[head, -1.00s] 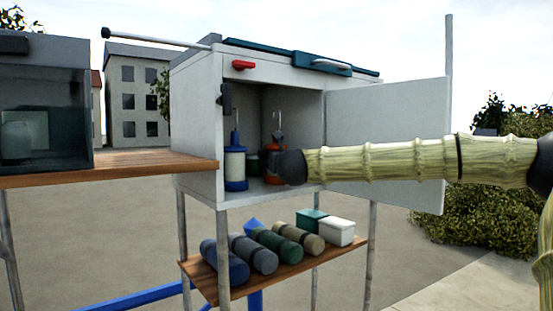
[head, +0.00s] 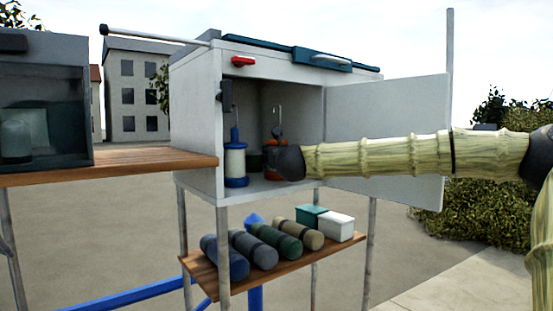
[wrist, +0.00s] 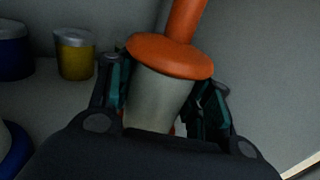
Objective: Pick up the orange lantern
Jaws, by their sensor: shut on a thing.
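The orange lantern has an orange cap and a pale body. In the wrist view the orange lantern (wrist: 170,55) stands between the two fingers of my gripper (wrist: 165,95), which is shut on its body. In the head view the lantern (head: 276,133) is inside the open white locker, and only its top and hook show clearly. The dark end of my arm hides most of it and hides my fingers there. I cannot tell whether its base touches the locker floor.
A blue lantern (head: 235,163) stands left of it in the locker. A yellow jar (wrist: 75,54) shows in the wrist view. The locker door (head: 388,125) is open to the right. Below, a wooden shelf (head: 212,281) holds several rolls and two boxes. A wooden counter (head: 130,159) is at left.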

